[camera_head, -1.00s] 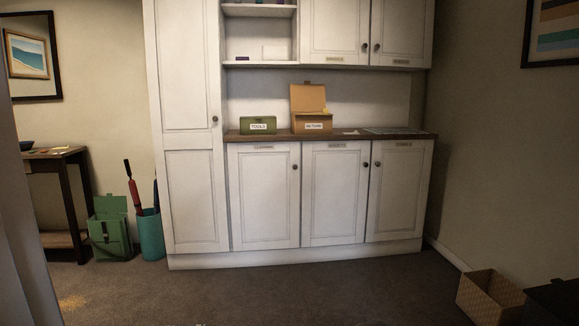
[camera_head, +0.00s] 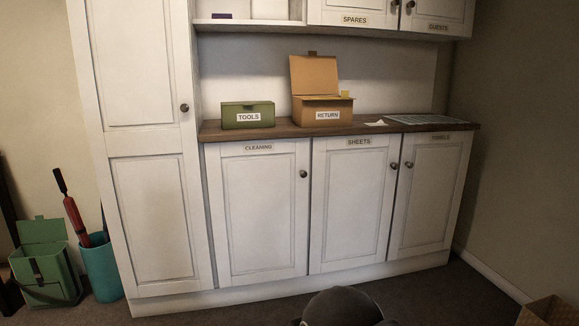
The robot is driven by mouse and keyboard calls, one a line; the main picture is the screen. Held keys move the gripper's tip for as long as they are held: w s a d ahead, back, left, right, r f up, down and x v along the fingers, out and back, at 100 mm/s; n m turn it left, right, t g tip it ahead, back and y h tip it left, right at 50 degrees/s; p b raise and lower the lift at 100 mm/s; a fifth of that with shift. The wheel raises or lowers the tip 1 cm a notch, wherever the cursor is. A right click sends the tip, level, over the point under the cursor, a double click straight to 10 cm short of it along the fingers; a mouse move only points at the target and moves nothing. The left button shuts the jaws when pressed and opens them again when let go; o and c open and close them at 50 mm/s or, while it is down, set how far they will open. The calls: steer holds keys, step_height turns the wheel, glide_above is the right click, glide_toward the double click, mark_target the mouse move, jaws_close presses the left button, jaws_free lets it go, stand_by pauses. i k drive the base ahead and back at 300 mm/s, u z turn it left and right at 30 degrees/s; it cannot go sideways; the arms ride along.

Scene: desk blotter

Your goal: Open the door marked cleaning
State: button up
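The door marked CLEANING (camera_head: 262,215) is the left one of the three white lower cupboard doors. It is shut. Its label (camera_head: 258,148) is at the top, and its dark round knob (camera_head: 303,174) is near the upper right edge. A dark rounded part at the bottom middle looks like part of my arm, below and in front of the cupboards. My gripper's fingers are not in view.
The SHEETS door (camera_head: 352,205) and a door at the right (camera_head: 431,195) are shut. A green TOOLS box (camera_head: 248,115) and an open RETURN box (camera_head: 322,108) stand on the counter (camera_head: 290,130). A green bag (camera_head: 45,270) and teal bin (camera_head: 101,268) stand left.

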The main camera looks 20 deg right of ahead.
mark_target(258, 189)
steer(key=i, duration=1.15)
steer(key=z, duration=1.45)
